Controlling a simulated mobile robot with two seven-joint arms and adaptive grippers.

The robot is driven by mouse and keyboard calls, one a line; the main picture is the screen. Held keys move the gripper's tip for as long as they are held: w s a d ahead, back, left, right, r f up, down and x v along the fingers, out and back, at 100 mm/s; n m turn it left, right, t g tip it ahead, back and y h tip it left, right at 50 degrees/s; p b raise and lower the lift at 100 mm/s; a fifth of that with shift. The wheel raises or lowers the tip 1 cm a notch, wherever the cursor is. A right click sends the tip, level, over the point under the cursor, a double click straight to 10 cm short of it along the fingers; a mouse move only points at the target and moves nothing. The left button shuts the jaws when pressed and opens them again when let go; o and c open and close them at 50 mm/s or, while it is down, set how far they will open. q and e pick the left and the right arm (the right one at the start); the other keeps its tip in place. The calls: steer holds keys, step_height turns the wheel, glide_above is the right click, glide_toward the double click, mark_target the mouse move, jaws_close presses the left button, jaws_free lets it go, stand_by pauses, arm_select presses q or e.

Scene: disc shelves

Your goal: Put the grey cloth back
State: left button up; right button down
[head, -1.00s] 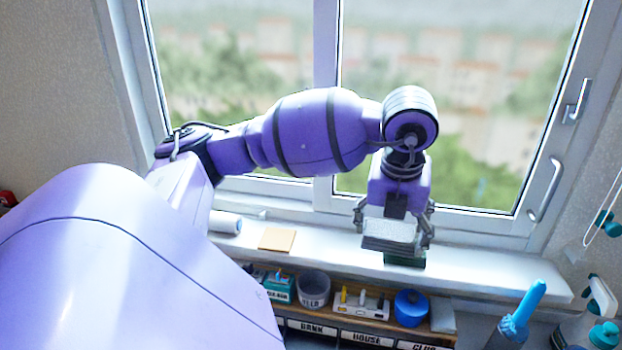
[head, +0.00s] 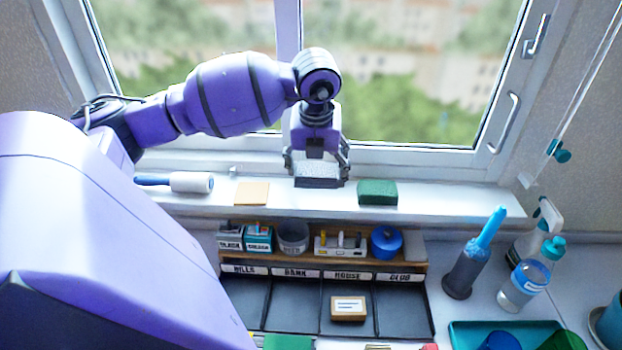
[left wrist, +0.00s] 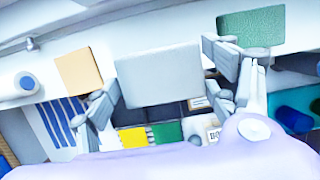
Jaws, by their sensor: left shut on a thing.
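The grey cloth (head: 317,176) is a folded, flat grey block held between the fingers of my left gripper (head: 317,166). It is over the white window sill (head: 420,190), between a tan square and a green block; I cannot tell whether it touches the sill. In the left wrist view the cloth (left wrist: 158,76) shows as a pale grey rectangle with a finger of my left gripper (left wrist: 165,82) at each side. The fingers are shut on it. My right gripper is not in view.
On the sill are the tan square (head: 252,193), the green block (head: 377,192) and a white roller (head: 191,182). Below it stands a wooden shelf (head: 405,262) with small containers, above labelled dark compartments (head: 290,305). Bottles (head: 527,278) stand at the right.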

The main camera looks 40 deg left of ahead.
mark_target(313, 166)
arm_select(q)
steer(key=f, duration=0.1)
steer(key=w+a+f, duration=0.1)
steer(key=a+f, duration=0.1)
steer(key=f, duration=0.1)
steer(key=shift+w+a, duration=0.25)
steer(key=shift+w, duration=0.15)
steer(key=shift+s+x, duration=0.2)
steer(key=shift+x, duration=1.35)
steer(key=shift+d, duration=0.15)
steer(key=shift+f, duration=0.25)
steer(key=o, duration=1.1)
steer(key=shift+r, duration=0.1)
steer(key=shift+r, duration=0.35)
steer(key=v, duration=1.1)
steer(key=shift+s+d+r, duration=0.1)
steer(key=shift+s+r, duration=0.05)
steer(key=shift+r, duration=0.1)
